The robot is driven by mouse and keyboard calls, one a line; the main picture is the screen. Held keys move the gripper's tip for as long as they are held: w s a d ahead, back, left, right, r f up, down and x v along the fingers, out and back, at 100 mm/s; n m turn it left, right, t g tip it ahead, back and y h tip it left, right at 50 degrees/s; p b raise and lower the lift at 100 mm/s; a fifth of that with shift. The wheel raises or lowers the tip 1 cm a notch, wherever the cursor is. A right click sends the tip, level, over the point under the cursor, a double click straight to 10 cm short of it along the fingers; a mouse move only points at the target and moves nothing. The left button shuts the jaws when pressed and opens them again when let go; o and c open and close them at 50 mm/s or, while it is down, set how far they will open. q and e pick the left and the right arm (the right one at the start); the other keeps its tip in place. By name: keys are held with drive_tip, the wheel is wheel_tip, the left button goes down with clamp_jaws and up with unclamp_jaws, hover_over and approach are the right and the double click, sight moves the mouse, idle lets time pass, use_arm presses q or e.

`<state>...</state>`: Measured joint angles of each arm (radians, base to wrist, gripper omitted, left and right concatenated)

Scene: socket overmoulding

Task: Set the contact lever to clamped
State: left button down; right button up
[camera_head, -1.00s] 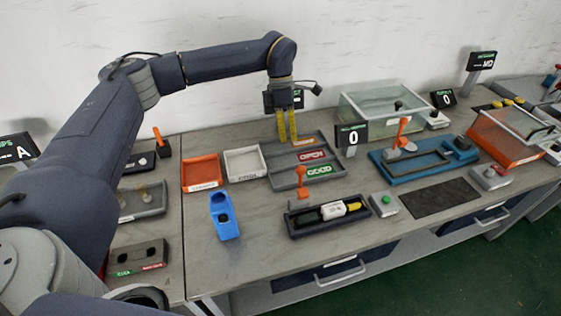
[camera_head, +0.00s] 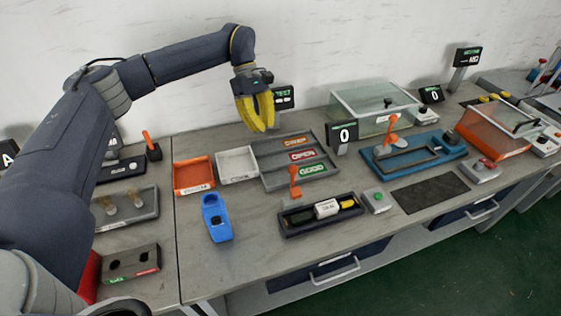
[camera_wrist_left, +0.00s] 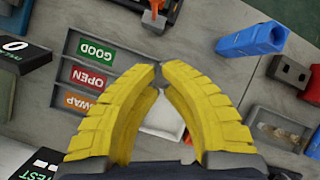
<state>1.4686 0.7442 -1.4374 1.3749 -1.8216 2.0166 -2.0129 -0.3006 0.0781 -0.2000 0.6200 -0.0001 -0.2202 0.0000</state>
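One orange lever (camera_head: 294,182) stands upright at the back left of a black tray fixture (camera_head: 290,231), which holds a black, white and yellow plug-like part (camera_head: 327,208). Another orange lever (camera_head: 391,128) stands on a blue fixture (camera_head: 430,151), and a third (camera_head: 150,141) stands at the left. No label shows which one is the contact lever. My left gripper (camera_head: 264,127) hangs in the air behind the sorting tray, apart from every lever. Its yellow fingertips (camera_wrist_left: 160,68) nearly meet, with nothing held between them. The right gripper is out of view.
A grey tray (camera_head: 258,157) has SWAP, OPEN and GOOD rows. Orange (camera_head: 176,172) and white (camera_head: 222,165) bins sit beside it. A blue holder (camera_head: 216,220) stands in front. A display (camera_head: 342,134) reads 0. The bench front around the blue holder is clear.

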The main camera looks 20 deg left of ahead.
use_arm(q)
drive_tip(key=shift+f, duration=0.1)
idle(0.3)
approach(293, 185)
drive_tip(key=shift+s+a+f, duration=0.1)
drive_tip(key=shift+a+f, duration=0.1)
drive_tip(key=shift+f, duration=0.65)
drive_tip(key=shift+a+f, duration=0.25)
drive_tip(key=shift+f, duration=0.55)
drive_tip(key=shift+d, duration=0.15)
